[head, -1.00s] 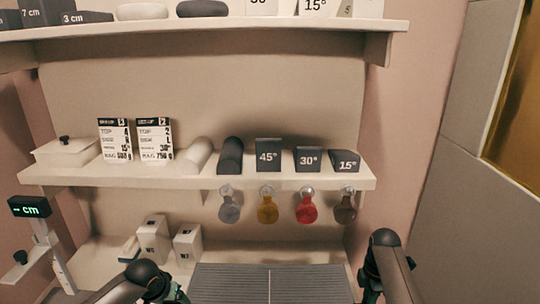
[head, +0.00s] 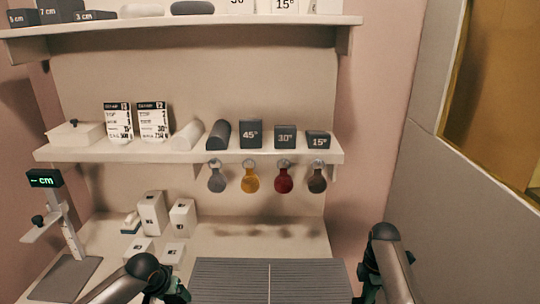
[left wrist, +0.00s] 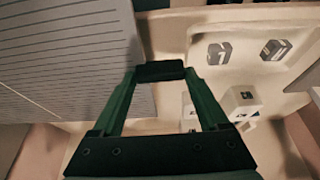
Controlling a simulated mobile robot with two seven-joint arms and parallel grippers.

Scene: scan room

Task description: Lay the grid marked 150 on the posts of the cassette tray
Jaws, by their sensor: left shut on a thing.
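A grey lined panel (head: 270,282), which I take to be the grid, lies between my two arms at the bottom of the head view. It shows large and close at the upper left of the left wrist view (left wrist: 60,55). No 150 mark is readable on it. My left gripper (left wrist: 160,72) is shut at the panel's side edge, on what I take to be the grid; the exact contact is hard to see. In the head view only a part of the left gripper (head: 180,292) shows. My right gripper (head: 366,280) is mostly hidden beside the panel's right edge. I cannot make out the cassette tray or its posts.
Several white boxes (head: 152,212) stand on the lower surface (head: 235,240). A stand with a "cm" display (head: 45,179) is at the left. The middle shelf (head: 105,154) carries dark angle blocks (head: 251,134), with coloured tags (head: 251,181) hanging below. A grey wall is right.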

